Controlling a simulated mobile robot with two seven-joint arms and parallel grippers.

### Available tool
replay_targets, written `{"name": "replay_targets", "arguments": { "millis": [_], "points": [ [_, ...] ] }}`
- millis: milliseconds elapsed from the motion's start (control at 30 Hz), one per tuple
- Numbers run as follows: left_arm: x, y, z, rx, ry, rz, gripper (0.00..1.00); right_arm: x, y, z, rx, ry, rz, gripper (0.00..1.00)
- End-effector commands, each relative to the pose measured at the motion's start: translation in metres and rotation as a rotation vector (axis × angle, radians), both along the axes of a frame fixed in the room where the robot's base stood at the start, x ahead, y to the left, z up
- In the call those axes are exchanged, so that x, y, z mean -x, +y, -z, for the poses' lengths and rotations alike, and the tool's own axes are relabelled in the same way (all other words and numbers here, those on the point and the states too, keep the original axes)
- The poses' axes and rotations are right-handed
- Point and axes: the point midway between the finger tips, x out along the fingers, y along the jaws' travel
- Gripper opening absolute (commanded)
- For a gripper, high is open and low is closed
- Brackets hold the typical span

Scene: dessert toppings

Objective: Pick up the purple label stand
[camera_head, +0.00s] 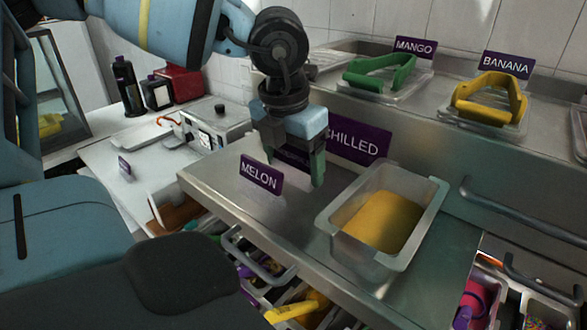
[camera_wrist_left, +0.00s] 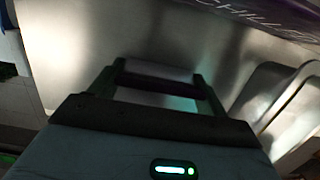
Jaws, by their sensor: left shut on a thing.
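My left gripper (camera_head: 294,167) points down over the steel counter, its green fingers set wide apart. It is shut on a purple label stand (camera_head: 291,156), which spans between the fingers; its lettering is too dim to read. In the left wrist view a dark bar, the held label stand (camera_wrist_left: 158,83), lies across between the two fingers. A purple MELON label stand (camera_head: 261,174) stands just in front of the gripper, to its left. A larger purple CHILLED sign (camera_head: 357,142) stands behind, to the right. I cannot tell whether the held stand touches the counter. My right gripper is not in view.
A steel pan of yellow-brown topping (camera_head: 384,222) sits on the counter (camera_head: 235,190) right of the gripper. MANGO (camera_head: 415,47) and BANANA (camera_head: 507,65) labels stand on the raised shelf with green and yellow tongs. Open drawers lie below the counter's front edge.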

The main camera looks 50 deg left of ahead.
Motion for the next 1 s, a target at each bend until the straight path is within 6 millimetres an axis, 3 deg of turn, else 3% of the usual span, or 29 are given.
{"name": "replay_targets", "arguments": {
  "millis": [267, 700, 1000],
  "points": [
    [0.000, 0.000, -0.005, 0.000, -0.002, -0.001, 0.52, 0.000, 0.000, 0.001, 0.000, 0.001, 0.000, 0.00],
    [-0.001, 0.000, -0.077, 0.000, -0.003, -0.001, 0.52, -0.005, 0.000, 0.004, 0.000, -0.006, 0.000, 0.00],
    [0.000, 0.000, -0.100, 0.000, 0.000, 0.001, 0.52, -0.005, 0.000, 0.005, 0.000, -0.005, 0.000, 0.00]
  ]
}}
